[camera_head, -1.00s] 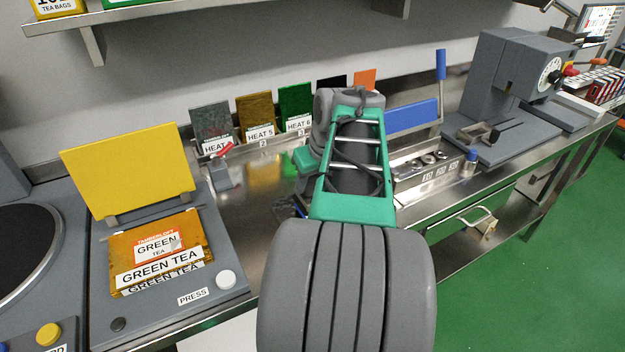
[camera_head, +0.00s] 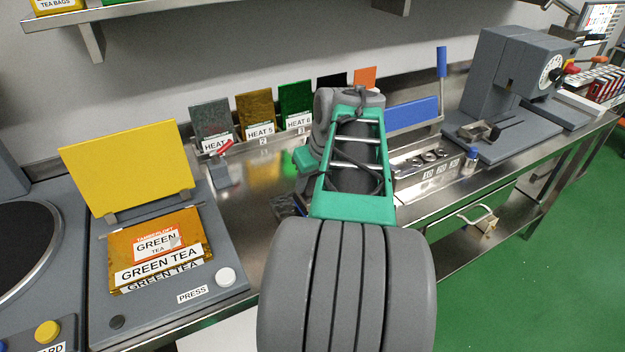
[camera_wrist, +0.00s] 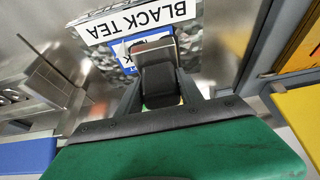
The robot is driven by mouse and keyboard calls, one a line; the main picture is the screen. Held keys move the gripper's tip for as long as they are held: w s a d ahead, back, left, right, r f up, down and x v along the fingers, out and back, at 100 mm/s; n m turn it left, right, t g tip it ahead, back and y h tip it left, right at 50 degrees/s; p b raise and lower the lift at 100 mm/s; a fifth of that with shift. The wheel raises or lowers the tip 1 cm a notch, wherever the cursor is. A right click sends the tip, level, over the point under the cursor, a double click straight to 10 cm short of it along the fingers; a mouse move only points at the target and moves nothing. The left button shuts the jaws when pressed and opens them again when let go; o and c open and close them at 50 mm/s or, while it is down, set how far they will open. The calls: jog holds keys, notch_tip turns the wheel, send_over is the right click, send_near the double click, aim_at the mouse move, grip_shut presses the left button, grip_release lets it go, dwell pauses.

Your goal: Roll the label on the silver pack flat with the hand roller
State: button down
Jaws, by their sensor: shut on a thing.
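The silver pack (camera_wrist: 104,68) lies on the steel bench in the wrist view, with a crinkled grey surface and a white BLACK TEA strip (camera_wrist: 140,20). A blue-edged label (camera_wrist: 122,52) on it is partly covered by the hand roller. My gripper (camera_wrist: 160,92) is shut on the hand roller (camera_wrist: 154,52), whose metallic end lies over the label in the picture. I cannot tell whether the roller touches the label or how flat the label is.
A press (camera_head: 225,277) with a yellow lid (camera_head: 128,168) and gold GREEN TEA packs (camera_head: 160,250) stands left. Upright sample sheets (camera_head: 254,117) line the back. A red-handled tool (camera_head: 222,170) sits near my arm. A blue-handled sealer (camera_head: 412,114) and grey machine (camera_head: 500,75) stand right.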

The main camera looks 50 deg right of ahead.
jog(key=shift+f, duration=0.25)
dwell(0.4)
jog(key=shift+s+d+p, duration=0.15)
jog(key=shift+s+d, duration=0.1)
jog(key=shift+d, duration=0.45)
jog(key=shift+s+d+p, duration=0.2)
jog(key=shift+d, duration=0.55)
jog(key=shift+s+d+p, duration=0.15)
jog(key=shift+s+d, duration=0.1)
jog(key=shift+d, duration=0.45)
jog(key=shift+a+f, duration=0.1)
jog(key=shift+a, duration=0.05)
jog(key=shift+w+a+b, duration=0.2)
jog(key=shift+a, duration=0.5)
jog(key=shift+w+a+b, duration=0.25)
jog(key=shift+a, duration=0.4)
jog(key=shift+w+a+b, duration=0.2)
jog(key=shift+a, duration=0.5)
jog(key=shift+s+d+p, duration=0.25)
jog(key=shift+d, duration=0.45)
jog(key=shift+s+d+p, duration=0.2)
jog(key=shift+d, duration=0.55)
jog(key=shift+s+d+p, duration=0.25)
jog(key=shift+d, duration=0.45)
